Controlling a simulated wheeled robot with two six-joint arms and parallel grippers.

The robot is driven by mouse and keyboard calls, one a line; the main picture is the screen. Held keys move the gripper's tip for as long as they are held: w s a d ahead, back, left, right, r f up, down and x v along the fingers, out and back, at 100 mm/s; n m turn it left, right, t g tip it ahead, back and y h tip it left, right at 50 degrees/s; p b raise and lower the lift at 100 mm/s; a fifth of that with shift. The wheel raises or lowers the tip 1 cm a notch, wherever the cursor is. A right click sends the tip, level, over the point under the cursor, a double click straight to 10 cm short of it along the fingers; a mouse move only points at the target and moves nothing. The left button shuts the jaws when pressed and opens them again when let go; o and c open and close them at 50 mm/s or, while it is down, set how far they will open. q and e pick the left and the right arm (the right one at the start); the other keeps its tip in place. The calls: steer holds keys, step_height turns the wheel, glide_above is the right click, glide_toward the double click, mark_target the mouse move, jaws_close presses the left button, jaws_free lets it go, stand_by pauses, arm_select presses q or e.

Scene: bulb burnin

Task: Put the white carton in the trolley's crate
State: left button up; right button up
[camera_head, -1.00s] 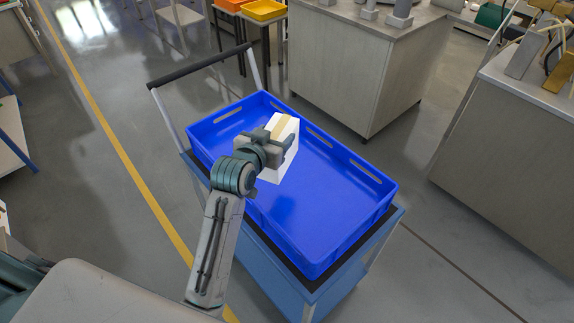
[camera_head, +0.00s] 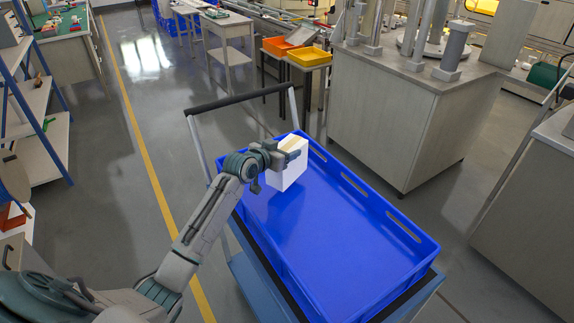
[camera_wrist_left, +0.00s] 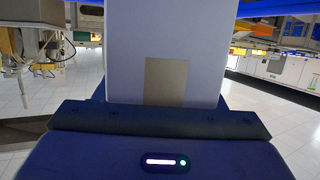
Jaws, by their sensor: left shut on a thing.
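The white carton (camera_head: 288,174) has a tan strip of tape on top. It is in the far-left end of the blue crate (camera_head: 390,285) as seen in the head view. I cannot tell whether its bottom touches the crate floor. My left gripper (camera_head: 289,152) is shut on the carton near its top. In the left wrist view the carton (camera_wrist_left: 200,45) stands up beyond the dark gripper body (camera_wrist_left: 150,122), with a tan patch on its face. The crate rests on the trolley (camera_head: 250,280), and the rest of its floor is bare. My right gripper is not in view.
The trolley's dark push handle (camera_head: 240,102) rises behind the crate's far-left end. A grey cabinet bench (camera_head: 400,120) with metal equipment stands behind to the right. A small table with orange and yellow trays (camera_head: 309,56) is behind. Shelves (camera_head: 35,145) stand at left.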

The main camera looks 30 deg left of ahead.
arm_select(q)
step_height(320, 180, down, 3)
steer(key=shift+f, duration=0.65)
steer(key=o, duration=1.3)
steer(key=shift+c, duration=0.2)
steer(key=shift+o, duration=0.9)
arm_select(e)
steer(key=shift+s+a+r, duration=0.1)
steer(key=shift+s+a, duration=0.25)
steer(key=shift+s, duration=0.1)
